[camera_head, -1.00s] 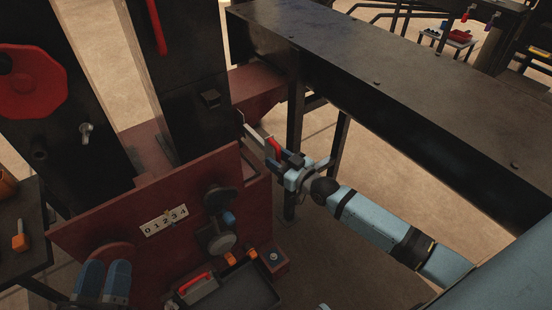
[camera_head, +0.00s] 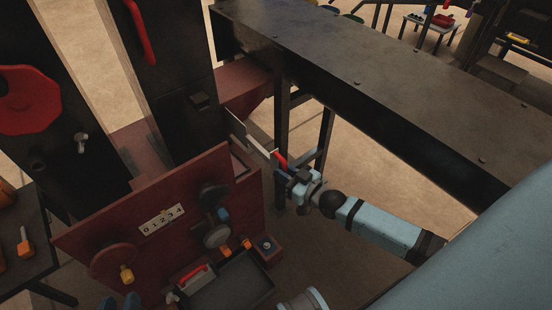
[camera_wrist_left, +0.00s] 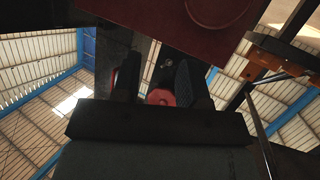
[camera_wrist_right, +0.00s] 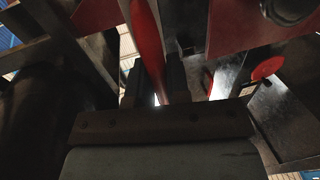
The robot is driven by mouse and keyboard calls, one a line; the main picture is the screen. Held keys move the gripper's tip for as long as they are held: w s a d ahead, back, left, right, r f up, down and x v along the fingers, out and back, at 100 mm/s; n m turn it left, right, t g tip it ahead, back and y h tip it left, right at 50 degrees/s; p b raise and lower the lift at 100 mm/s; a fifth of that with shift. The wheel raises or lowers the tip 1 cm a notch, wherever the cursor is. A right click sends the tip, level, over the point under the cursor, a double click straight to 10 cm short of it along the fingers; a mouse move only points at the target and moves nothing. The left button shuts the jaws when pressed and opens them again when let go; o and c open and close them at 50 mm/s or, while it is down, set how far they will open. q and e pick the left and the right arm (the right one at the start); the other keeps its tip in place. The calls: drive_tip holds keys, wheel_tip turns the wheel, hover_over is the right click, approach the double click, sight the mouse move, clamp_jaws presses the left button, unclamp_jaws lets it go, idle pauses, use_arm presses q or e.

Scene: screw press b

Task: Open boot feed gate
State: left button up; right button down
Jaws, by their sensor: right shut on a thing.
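The feed gate (camera_head: 253,138) is a thin pale metal plate sticking out beside the dark red press body, with a red handle (camera_head: 280,159) at its outer end. My right gripper (camera_head: 284,168) is shut on that handle. In the right wrist view the red handle (camera_wrist_right: 148,40) runs down between the fingers of my right gripper (camera_wrist_right: 164,85). My left gripper (camera_head: 121,302) shows only as blue tips at the bottom edge of the head view. In the left wrist view its fingers (camera_wrist_left: 157,82) stand apart, with no held thing visible between them.
A dark red panel (camera_head: 100,228) bears a 0–4 scale (camera_head: 161,218) and knobs. A dark tray (camera_head: 238,283) lies below it. A long black beam (camera_head: 360,85) runs behind my right arm. A table with orange tools (camera_head: 25,240) stands at left. Floor is open right of the panel.

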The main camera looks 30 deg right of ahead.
use_arm(q)
drive_tip(key=shift+f, duration=0.1)
use_arm(e)
drive_tip(key=c, duration=1.1)
unclamp_jaws()
drive_tip(key=shift+s, duration=0.2)
use_arm(q)
drive_tip(key=shift+s+a+f+g+y+p, duration=0.3)
drive_tip(key=shift+a+f+g+p, duration=0.1)
drive_tip(key=shift+f+p, duration=0.25)
drive_tip(key=shift+s+a+f+g+y+p, duration=0.2)
drive_tip(key=shift+s+a+f+g+p, duration=0.1)
drive_tip(key=shift+a+f+g+p, duration=0.25)
use_arm(e)
drive_tip(key=v, duration=1.3)
drive_tip(key=shift+s+d, duration=0.15)
drive_tip(key=shift+s, duration=0.05)
use_arm(q)
drive_tip(key=shift+d+r, duration=0.1)
drive_tip(key=shift+r, duration=0.05)
